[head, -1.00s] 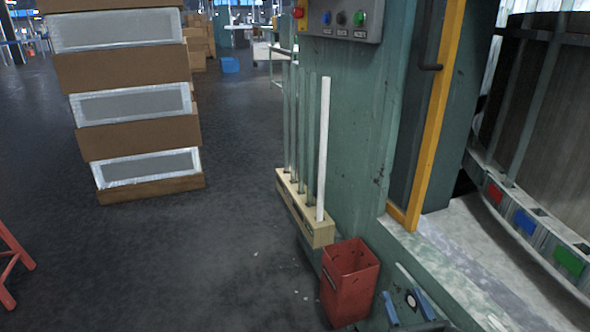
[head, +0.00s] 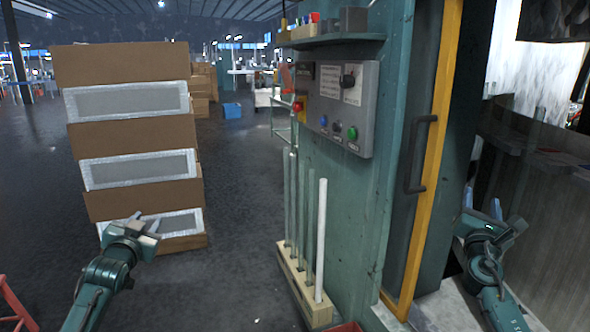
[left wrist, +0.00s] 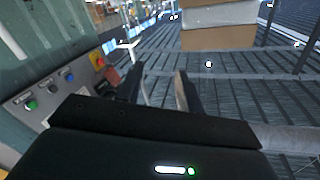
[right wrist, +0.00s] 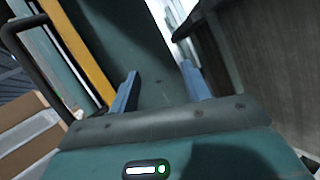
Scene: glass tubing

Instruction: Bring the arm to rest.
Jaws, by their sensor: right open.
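My left gripper (head: 145,221) is raised in front of the stack of boxes in the head view. In the left wrist view its two dark fingers (left wrist: 158,86) stand apart with nothing between them. My right gripper (head: 483,203) is at the right of the yellow door edge, in front of the machine's opening. In the right wrist view its blue-grey fingers (right wrist: 160,85) are apart and empty. Both arms come up from the bottom of the head view.
A wooden rack (head: 305,293) holds upright glass tubes and a white rod (head: 321,240) beside the green machine. A control panel (head: 337,105) and a dark door handle (head: 417,155) stick out from it. Stacked boxes (head: 125,135) stand at the left. The floor between is clear.

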